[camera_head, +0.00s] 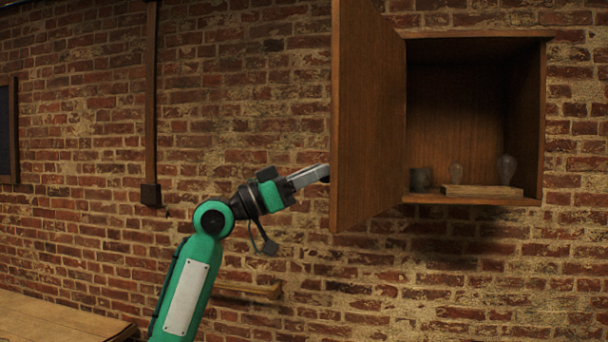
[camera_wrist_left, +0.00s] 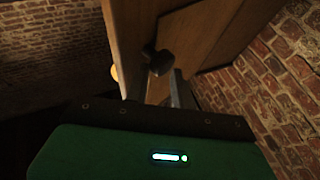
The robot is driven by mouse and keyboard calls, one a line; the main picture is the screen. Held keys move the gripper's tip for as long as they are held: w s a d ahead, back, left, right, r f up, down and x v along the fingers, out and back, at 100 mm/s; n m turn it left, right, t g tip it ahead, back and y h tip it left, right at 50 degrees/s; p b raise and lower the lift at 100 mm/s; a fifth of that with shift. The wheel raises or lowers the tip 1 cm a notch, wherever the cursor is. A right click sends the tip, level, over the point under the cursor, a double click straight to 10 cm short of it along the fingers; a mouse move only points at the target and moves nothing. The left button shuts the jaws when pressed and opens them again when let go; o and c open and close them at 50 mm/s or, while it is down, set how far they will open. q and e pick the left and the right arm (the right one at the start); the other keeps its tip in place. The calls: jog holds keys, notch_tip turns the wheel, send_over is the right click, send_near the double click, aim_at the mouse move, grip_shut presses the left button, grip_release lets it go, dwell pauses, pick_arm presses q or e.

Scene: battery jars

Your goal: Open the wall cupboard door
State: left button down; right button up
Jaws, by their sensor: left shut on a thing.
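The wall cupboard (camera_head: 546,120) hangs on the brick wall, and its inside is in plain view. Its wooden door (camera_head: 368,115) stands swung wide on the left side, its face turned toward my left arm. My left gripper (camera_head: 322,172) is at the door's outer edge, low down, with its fingertips partly hidden by the door. In the left wrist view the door (camera_wrist_left: 212,35) fills the upper part, and a dark round knob (camera_wrist_left: 158,62) sits between the finger tips. The left gripper is shut on this knob. My right gripper is not in view.
A wooden post or conduit (camera_head: 151,100) runs down the wall. A table top (camera_head: 60,318) shows at lower left.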

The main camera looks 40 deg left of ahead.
pick_arm(q)
jog(key=shift+w+d+f, duration=0.1)
jog(key=shift+w+f, duration=0.1)
jog(key=shift+w, duration=0.15)
jog(key=c, duration=1.4)
grip_release()
jog(key=shift+w+d, duration=0.1)
jog(key=o, duration=0.3)
jog(key=shift+w+d+f, duration=0.2)
jog(key=shift+w+d, duration=0.05)
jog(key=shift+w, duration=0.2)
jog(key=shift+w+d, duration=0.15)
jog(key=shift+d, duration=0.05)
jog(key=shift+s, duration=0.25)
jog(key=shift+a+f, duration=0.15)
jog(key=shift+a, duration=0.15)
